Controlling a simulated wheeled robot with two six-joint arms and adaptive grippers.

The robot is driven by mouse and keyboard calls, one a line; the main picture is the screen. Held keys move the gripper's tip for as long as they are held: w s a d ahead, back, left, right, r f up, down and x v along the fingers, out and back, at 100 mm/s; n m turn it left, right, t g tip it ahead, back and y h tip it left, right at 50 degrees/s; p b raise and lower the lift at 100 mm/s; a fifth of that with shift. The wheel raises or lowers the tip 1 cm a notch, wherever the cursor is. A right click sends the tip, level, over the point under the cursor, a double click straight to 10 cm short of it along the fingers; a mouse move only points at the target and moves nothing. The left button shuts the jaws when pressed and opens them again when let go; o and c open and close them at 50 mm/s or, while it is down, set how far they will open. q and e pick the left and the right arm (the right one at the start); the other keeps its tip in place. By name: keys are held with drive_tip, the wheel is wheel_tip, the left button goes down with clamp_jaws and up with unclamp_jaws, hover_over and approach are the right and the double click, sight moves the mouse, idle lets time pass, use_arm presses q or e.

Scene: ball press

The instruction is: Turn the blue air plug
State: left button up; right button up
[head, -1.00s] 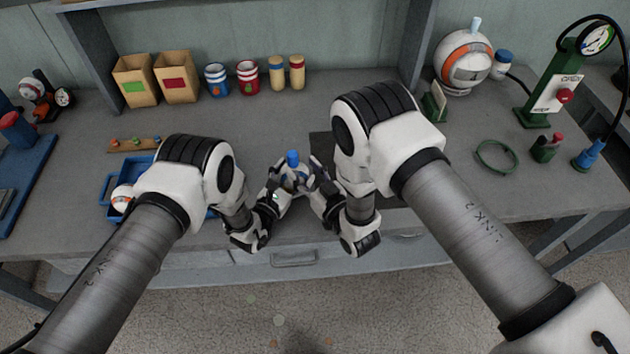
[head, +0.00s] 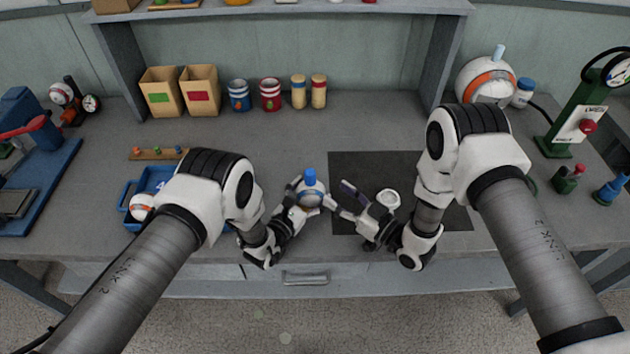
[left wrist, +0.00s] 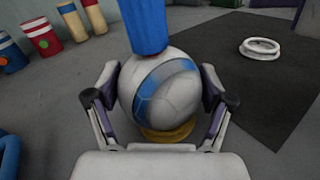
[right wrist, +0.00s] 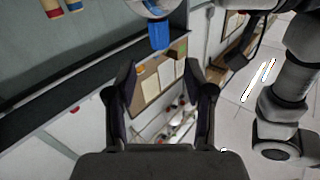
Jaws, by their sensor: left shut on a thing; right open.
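A white ball with a blue band (head: 309,199) is held between the fingers of my left gripper (head: 299,199). It fills the middle of the left wrist view (left wrist: 165,100), with a finger on each side. The blue air plug (head: 310,176) stands up from the top of the ball, and its near end is cut off in the left wrist view (left wrist: 145,25). My right gripper (head: 339,199) is open and empty, just right of the ball. In the right wrist view the plug (right wrist: 159,36) is beyond the open fingers, apart from them.
A white ring (head: 388,199) lies on the dark mat (head: 440,213) beside my right gripper. A blue tray (head: 150,183) with a ball is at the left. Boxes, cans and a shelf line the back. A green gauge stand (head: 567,125) is far right.

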sight(310, 176)
drive_tip(key=w+a+n+g, duration=0.1)
drive_tip(key=w+a, duration=0.1)
drive_tip(key=w+a+n+g+y, duration=0.1)
drive_tip(key=w+a, duration=0.1)
drive_tip(key=w+a+n+g+y, duration=0.1)
drive_tip(key=w+a, duration=0.1)
drive_tip(key=a, duration=0.1)
drive_tip(key=shift+w+f, duration=0.25)
drive_tip(key=shift+w, duration=0.1)
clamp_jaws()
